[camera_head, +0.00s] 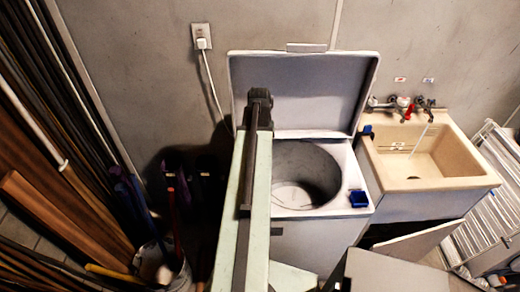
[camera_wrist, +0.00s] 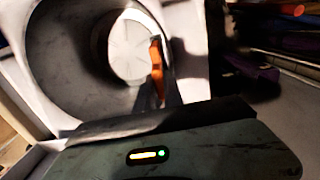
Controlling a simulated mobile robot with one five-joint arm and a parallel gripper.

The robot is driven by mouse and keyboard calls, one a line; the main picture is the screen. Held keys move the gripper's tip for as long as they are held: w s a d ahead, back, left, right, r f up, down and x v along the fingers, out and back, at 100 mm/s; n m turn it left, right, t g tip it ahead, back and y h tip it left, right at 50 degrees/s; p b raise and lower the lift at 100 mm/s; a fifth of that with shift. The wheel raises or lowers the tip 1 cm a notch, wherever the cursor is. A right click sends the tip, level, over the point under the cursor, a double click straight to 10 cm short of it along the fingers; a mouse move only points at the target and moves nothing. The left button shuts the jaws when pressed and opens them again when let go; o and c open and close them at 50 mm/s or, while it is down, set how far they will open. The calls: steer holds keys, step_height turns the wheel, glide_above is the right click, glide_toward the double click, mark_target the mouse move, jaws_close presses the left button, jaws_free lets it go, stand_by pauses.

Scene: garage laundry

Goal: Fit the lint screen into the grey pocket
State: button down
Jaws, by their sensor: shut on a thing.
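In the wrist view my gripper (camera_wrist: 161,92) has its dark fingers shut on a narrow orange piece (camera_wrist: 156,70). It looks like the lint screen seen edge-on, but most of its shape is hidden. The gripper is over the open drum (camera_wrist: 70,60) of the washer, and the pale round drum bottom (camera_wrist: 126,48) shows behind it. In the head view my arm reaches up in front of the washer's left part, and I cannot make out the fingers or the orange piece there. I cannot pick out the grey pocket in either view.
The washer's lid (camera_head: 310,90) stands open against the wall. A beige sink (camera_head: 440,160) with taps is to the right. Boards (camera_head: 60,220) and poles crowd the left. A drying rack (camera_head: 490,215) stands far right.

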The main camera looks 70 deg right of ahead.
steer(key=shift+f+b, duration=4.9)
steer(key=shift+f, duration=0.3)
steer(key=c, duration=1.4)
jaws_free()
step_height(320, 180, up, 8)
steer(key=p, duration=0.8)
steer(key=shift+r, duration=0.1)
